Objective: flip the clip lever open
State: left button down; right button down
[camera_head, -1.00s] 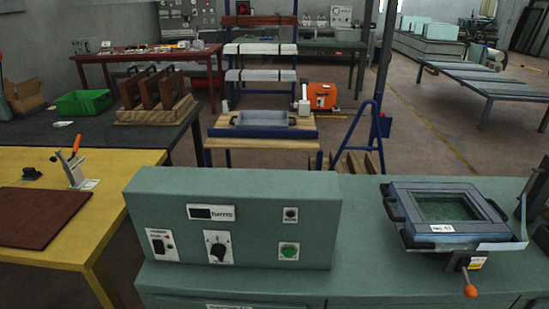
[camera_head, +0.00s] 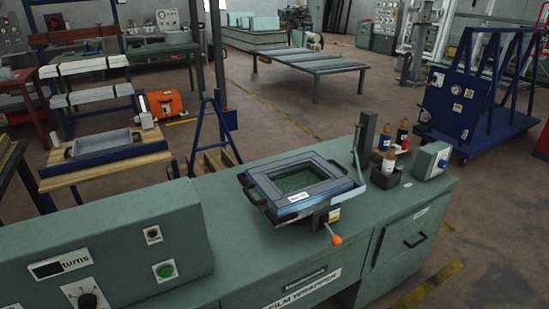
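A thin upright metal bar (camera_head: 359,150) stands at the frame's right corner. I cannot tell from here which of these parts is the clip lever, nor whether the clip is open. Neither of my grippers is in view.
The green control box (camera_head: 110,255) with dial and green button stands at left. A black holder (camera_head: 386,175) with several bottles and a small grey-blue box (camera_head: 432,160) stand right of the frame. A blue cart (camera_head: 480,95) and a slatted table (camera_head: 318,68) stand behind.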

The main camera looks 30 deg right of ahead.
aim_at(336, 241)
jog(key=z, duration=1.4)
